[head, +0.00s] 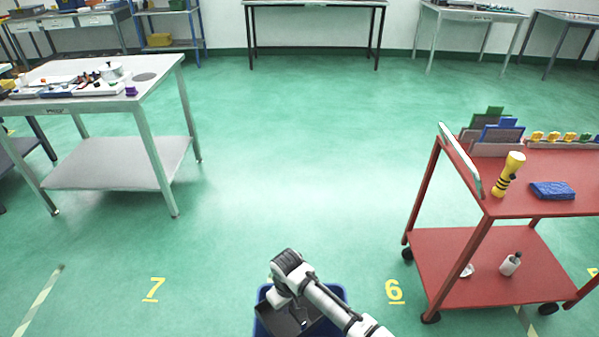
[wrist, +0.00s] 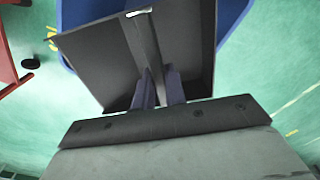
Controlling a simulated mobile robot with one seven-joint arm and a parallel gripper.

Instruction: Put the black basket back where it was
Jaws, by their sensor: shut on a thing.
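The black basket (head: 284,319) shows at the bottom middle of the head view, partly hidden by my arm. It also fills the upper middle of the wrist view (wrist: 95,58). My gripper (wrist: 156,86) is shut on a thin upright dark part across the middle of the basket. In the head view my gripper (head: 283,298) is seen from above and its fingertips are hidden. The basket is over or inside a blue bin (head: 341,293); I cannot tell its height. The bin's edge also shows behind the basket in the wrist view (wrist: 234,14).
A red trolley (head: 450,262) stands at the right, with a yellow flashlight (head: 508,174) and a blue cloth (head: 552,190) on top. A grey table (head: 150,92) with several items stands at the left. The green floor between them is clear, with yellow numbers 7 and 6.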

